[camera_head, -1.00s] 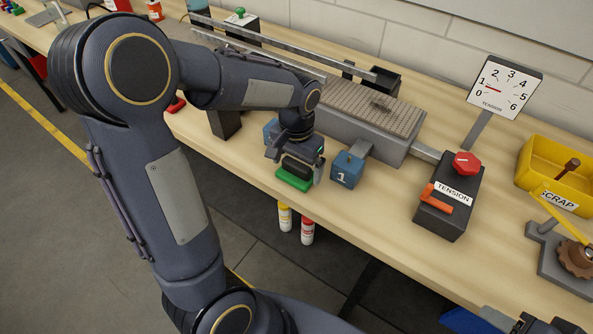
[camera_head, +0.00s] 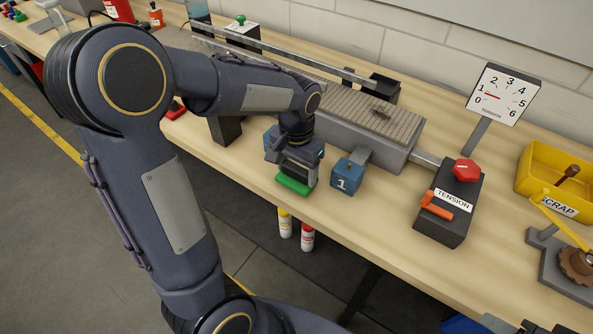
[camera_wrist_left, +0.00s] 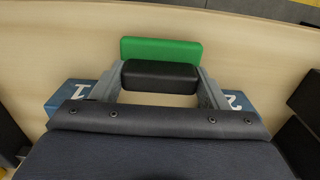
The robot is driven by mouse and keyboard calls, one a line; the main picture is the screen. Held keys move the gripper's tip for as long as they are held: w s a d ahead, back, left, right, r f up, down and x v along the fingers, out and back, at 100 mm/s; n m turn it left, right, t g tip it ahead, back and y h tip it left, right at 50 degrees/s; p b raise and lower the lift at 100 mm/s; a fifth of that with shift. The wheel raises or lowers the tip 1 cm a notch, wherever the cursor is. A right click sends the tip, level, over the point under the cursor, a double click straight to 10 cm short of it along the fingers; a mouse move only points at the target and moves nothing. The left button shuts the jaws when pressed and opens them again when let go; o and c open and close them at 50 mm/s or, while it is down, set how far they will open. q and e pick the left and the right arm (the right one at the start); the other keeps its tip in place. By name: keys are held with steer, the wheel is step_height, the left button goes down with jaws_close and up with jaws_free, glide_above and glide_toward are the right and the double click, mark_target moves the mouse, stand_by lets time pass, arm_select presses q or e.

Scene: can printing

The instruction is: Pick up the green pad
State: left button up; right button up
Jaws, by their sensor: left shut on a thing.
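The green pad has a bright green slab (camera_head: 296,184) with a black block on it. It is near the bench's front edge, left of the blue block marked 1 (camera_head: 348,177). My left gripper (camera_head: 299,168) is over the pad, shut on its black part. In the left wrist view the green slab (camera_wrist_left: 160,49) lies beyond the black part (camera_wrist_left: 160,75), which sits between the two grey fingers. I cannot tell whether the pad touches the bench. Dark parts at the lower right edge look like my right gripper (camera_head: 530,326), mostly cut off.
A second blue block, marked 2 (camera_wrist_left: 235,101), stands at the gripper's other side. A grey ribbed platform (camera_head: 372,115) is behind. The black tension box (camera_head: 450,222) and the yellow scrap bin (camera_head: 540,165) stand to the right. Bare bench lies between block 1 and the tension box.

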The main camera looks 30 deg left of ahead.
arm_select(q)
steer(key=s+d+r, duration=0.7)
steer(key=d+r, duration=0.4)
steer(key=r, duration=0.1)
steer(key=shift+s+d+b, duration=0.35)
steer(key=shift+b, duration=0.05)
